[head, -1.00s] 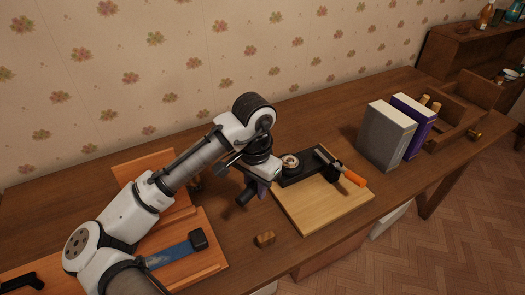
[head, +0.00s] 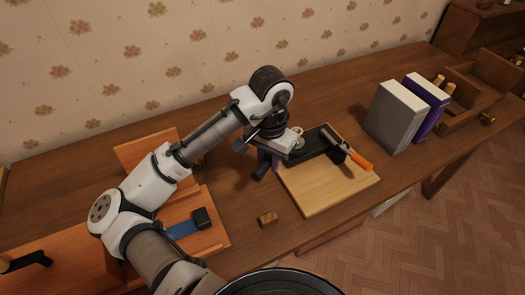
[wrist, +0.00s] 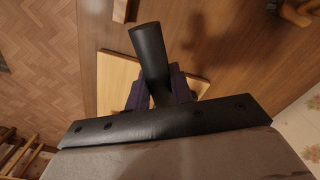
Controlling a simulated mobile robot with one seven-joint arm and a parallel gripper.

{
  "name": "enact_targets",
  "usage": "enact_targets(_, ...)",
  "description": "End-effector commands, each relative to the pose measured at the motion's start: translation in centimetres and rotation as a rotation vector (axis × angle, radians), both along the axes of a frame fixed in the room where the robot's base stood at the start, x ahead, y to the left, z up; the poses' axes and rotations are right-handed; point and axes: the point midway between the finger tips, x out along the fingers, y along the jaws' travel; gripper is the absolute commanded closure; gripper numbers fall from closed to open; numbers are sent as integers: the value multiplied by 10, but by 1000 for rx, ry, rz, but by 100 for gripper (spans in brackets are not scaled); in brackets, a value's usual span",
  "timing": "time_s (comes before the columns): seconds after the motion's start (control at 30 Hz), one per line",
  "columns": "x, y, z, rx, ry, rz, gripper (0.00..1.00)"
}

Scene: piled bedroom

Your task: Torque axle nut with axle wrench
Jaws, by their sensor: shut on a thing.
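My gripper (wrist: 160,94) has dark purple fingers and is shut on a black cylindrical handle (wrist: 149,50), which I take to be the axle wrench. In the head view the handle (head: 261,168) hangs below my wrist, tilted, at the left edge of a light wooden board. The wrench's working end is hidden. A black fixture (head: 322,146) lies on the board's back part. A round pale metal fitting (head: 299,131) at its left end is partly covered by my wrist; I cannot make out the axle nut itself. Contact between wrench and fitting cannot be told.
An orange-handled tool (head: 360,160) lies across the fixture's right end. Grey and purple boxes (head: 394,117) stand to the right. A blue-and-black tool (head: 184,229) lies at left. The back of the table is clear.

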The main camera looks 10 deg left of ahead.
Motion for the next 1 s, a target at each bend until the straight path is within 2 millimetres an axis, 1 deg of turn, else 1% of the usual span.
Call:
enact_targets(0.03,-4,-8,7,-3,2,39,100)
enact_targets(0.27,-12,-44,8,-2,2,275,100)
enact_targets(0.33,-12,-55,3,-2,1,345,100)
enact_targets(0.5,-11,-80,0,0,0,511,100)
enact_targets(0.73,-2,-116,0,0,0,751,100)
enact_targets(0.9,11,-143,1,-1,1,950,100)
enact_targets(1.0,24,-159,1,0,1,1081,100)
